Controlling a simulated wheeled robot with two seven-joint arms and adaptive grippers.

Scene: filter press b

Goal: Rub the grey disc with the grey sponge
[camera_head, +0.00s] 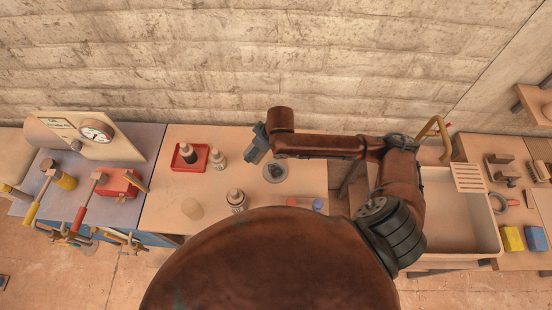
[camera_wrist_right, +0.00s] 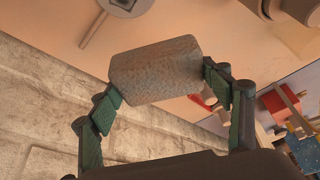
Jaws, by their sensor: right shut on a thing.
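The grey disc (camera_head: 275,173) lies flat on the middle table in the head view, with a darker patch on it. My right gripper (camera_head: 257,147) is above the table, just behind and left of the disc. In the right wrist view my right gripper (camera_wrist_right: 165,95) is shut on the grey sponge (camera_wrist_right: 155,70), a rounded block between its two green fingers. The sponge shows apart from the table. A grey piece with a thin rod (camera_wrist_right: 122,5) is cut off at the top of that view; I cannot tell if it is the disc. My left gripper is not in view.
A red tray (camera_head: 176,163) with a dark bottle, white bottles (camera_head: 237,201) and a beige cup (camera_head: 192,209) stand left of the disc. A gauge panel and clamps are at far left. A pale basin (camera_head: 480,238) is at right, with a wall behind.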

